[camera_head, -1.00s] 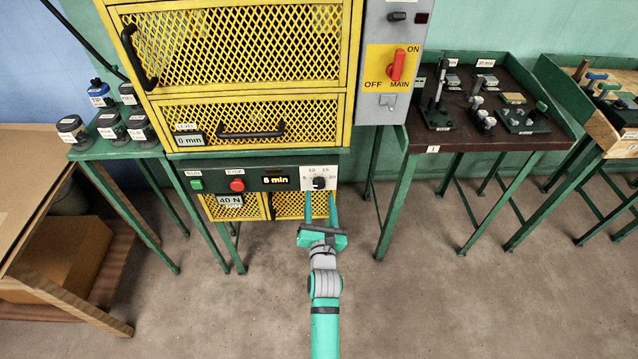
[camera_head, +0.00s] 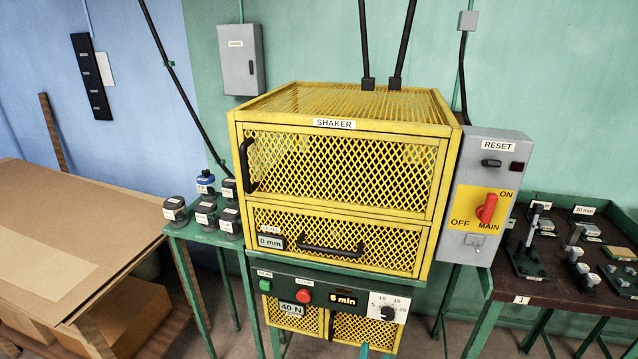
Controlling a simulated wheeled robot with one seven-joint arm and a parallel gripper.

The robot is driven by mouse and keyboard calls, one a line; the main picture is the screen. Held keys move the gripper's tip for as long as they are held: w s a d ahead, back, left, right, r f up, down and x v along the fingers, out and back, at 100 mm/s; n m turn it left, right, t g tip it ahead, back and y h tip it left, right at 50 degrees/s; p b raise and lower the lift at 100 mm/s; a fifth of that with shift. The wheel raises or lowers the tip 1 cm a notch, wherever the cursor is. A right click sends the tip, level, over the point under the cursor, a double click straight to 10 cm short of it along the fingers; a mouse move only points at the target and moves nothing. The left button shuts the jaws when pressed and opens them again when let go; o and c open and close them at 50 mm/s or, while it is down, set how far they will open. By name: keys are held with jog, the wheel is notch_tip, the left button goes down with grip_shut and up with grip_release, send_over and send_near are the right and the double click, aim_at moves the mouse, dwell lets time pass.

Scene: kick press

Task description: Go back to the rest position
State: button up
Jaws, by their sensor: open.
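Only the teal fingertips of my gripper (camera_head: 377,354) show, at the bottom edge of the head view. They stand apart, open, with nothing seen between them. They appear just below the timer dial (camera_head: 387,313) on the green control panel (camera_head: 340,284) and look apart from it. The rest of my gripper and my arm are out of view. The yellow mesh shaker cabinet (camera_head: 345,127) stands in the middle with its door and lower drawer (camera_head: 335,240) shut. The panel display (camera_head: 343,299) reads 5 min.
A grey switch box (camera_head: 482,160) with a red main switch (camera_head: 487,208) is right of the cabinet. A dark table (camera_head: 520,292) with fixtures stands at right. A small green stand (camera_head: 196,233) with several dark-bodied containers and a cardboard-topped table (camera_head: 75,215) are at left.

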jog(key=s+a+f+m+y, duration=0.1)
jog(key=s+a+m, duration=0.3)
jog(key=s, duration=0.3)
jog(key=s+a+f+m, duration=0.2)
jog(key=s+a+m, duration=0.15)
jog(key=s, duration=0.35)
jog(key=s+a+f+m+y, duration=0.1)
jog(key=s+a+m, duration=0.2)
jog(key=s+m, duration=0.25)
jog(key=s+a+r+m+g+y, duration=0.1)
jog(key=s+r+m, duration=0.3)
jog(key=s, duration=0.5)
jog(key=s+a+r+m+y, duration=0.1)
jog(key=s+a+r+m, duration=0.2)
jog(key=s+m, duration=0.5)
jog(key=shift+s+a+r+m+g+y, duration=0.35)
jog(key=shift+s+a, duration=0.2)
jog(key=shift+s, duration=0.45)
